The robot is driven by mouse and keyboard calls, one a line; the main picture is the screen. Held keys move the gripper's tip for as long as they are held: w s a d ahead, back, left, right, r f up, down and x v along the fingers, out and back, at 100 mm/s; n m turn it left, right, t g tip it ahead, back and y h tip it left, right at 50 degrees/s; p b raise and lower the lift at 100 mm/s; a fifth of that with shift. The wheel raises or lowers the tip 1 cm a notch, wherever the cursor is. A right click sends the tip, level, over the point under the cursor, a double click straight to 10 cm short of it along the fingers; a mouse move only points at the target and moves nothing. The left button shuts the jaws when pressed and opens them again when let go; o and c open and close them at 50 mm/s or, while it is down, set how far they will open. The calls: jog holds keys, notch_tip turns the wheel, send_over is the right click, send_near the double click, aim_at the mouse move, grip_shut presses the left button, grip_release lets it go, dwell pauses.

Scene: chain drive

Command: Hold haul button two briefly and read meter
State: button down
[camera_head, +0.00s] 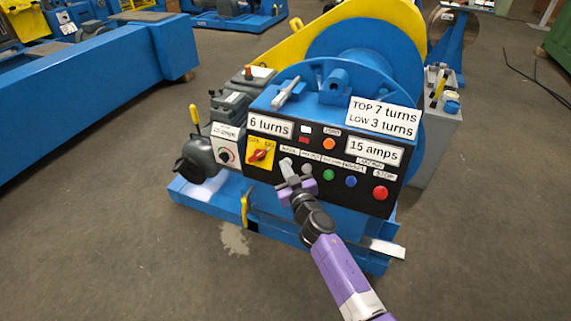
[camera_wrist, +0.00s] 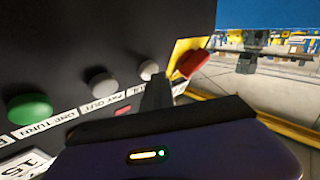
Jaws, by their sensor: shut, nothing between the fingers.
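The black control panel (camera_head: 315,190) is on the front of a blue winch machine. My gripper (camera_head: 288,169) is shut and empty, its tip at the panel's left-hand pale buttons. In the wrist view the dark fingertips (camera_wrist: 157,92) are just below a white button (camera_wrist: 149,70); I cannot tell whether they touch it. A grey button (camera_wrist: 103,84) labelled "PAY OUT" and a green button (camera_wrist: 30,107) labelled "ONE TURN" sit to its left. The label by the white button is partly hidden; no "two" is legible. A readout plate (camera_head: 374,150) reads "15 amps".
A red rotary switch (camera_head: 259,156) on a yellow plate is left of the buttons. A blue button (camera_head: 351,181) and red button (camera_head: 380,192) are to the right. Other plates read "6 turns" (camera_head: 270,126) and "TOP 7 turns, LOW 3 turns" (camera_head: 383,117). Floor is clear in front.

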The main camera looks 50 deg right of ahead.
jog(key=shift+s, duration=0.1)
jog(key=shift+s+a+r, duration=0.2)
jog(key=shift+a+r, duration=0.2)
jog(key=shift+a, duration=0.35)
jog(key=a, duration=0.1)
jog(key=s+a+r, duration=0.1)
jog(key=a, duration=0.1)
jog(key=a+r, duration=0.1)
jog(key=shift+s+a+r+p, duration=0.15)
jog(key=shift+s+p, duration=0.1)
jog(key=shift+p, duration=0.15)
dwell(0.6)
